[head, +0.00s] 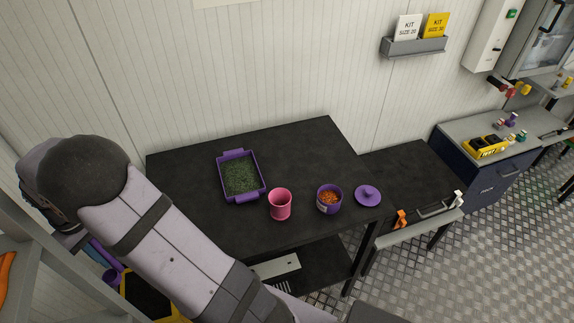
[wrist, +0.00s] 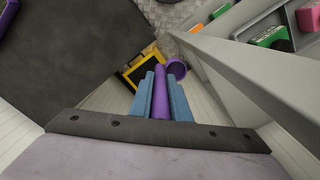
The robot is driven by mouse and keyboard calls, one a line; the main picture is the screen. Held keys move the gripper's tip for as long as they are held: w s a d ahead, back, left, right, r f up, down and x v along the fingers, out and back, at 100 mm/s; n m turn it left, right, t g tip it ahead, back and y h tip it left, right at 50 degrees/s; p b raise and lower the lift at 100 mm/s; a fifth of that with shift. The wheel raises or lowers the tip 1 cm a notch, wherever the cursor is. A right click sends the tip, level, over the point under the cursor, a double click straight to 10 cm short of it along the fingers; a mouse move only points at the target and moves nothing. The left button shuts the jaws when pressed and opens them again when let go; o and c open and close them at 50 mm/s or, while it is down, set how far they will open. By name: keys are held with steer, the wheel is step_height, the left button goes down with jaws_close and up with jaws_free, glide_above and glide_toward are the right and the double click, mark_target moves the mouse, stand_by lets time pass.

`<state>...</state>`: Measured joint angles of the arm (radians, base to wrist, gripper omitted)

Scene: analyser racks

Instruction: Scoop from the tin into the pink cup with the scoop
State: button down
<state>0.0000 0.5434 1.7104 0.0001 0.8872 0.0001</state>
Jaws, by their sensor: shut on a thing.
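My gripper (wrist: 160,80) is shut on the purple handle of the scoop (wrist: 160,95), between its two blue fingers. The scoop's round purple end (wrist: 176,68) shows beyond the fingertips, and I cannot make out anything inside it. In the head view my arm hides most of the gripper at the lower left, off the table's left side. The pink cup (head: 280,206) stands upright on the black table. The open purple tin (head: 329,207) stands to its right, with orange bits (head: 329,198) inside. The gripper is well apart from both.
A purple tray (head: 262,190) of green bits lies left of the cup on the table (head: 190,165). A purple lid (head: 368,196) lies right of the tin. A yellow and black object (wrist: 130,75) is below the scoop. A grey shelf edge (wrist: 240,75) runs close on the right.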

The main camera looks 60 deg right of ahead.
steer(key=s+d+r+m+p, duration=0.1)
steer(key=s+d+m, duration=0.25)
steer(key=d, duration=0.75)
steer(key=s+d+m, duration=0.3)
steer(key=s+d, duration=0.1)
steer(key=d, duration=0.8)
steer(key=s+d+r+m+p, duration=0.1)
steer(key=s+d+m, duration=0.25)
steer(key=d, duration=0.75)
steer(key=s+d+m, duration=0.4)
steer(key=s+d, duration=0.4)
steer(key=s, duration=0.7)
steer(key=s+d+m+p, duration=0.1)
steer(key=s+d+m, duration=0.3)
steer(key=s, duration=1.2)
steer(key=d, duration=0.4)
steer(key=shift+s+d+r, duration=0.2)
steer(key=shift+s+r, duration=0.05)
steer(key=shift+r, duration=0.15)
steer(key=shift+f, duration=0.25)
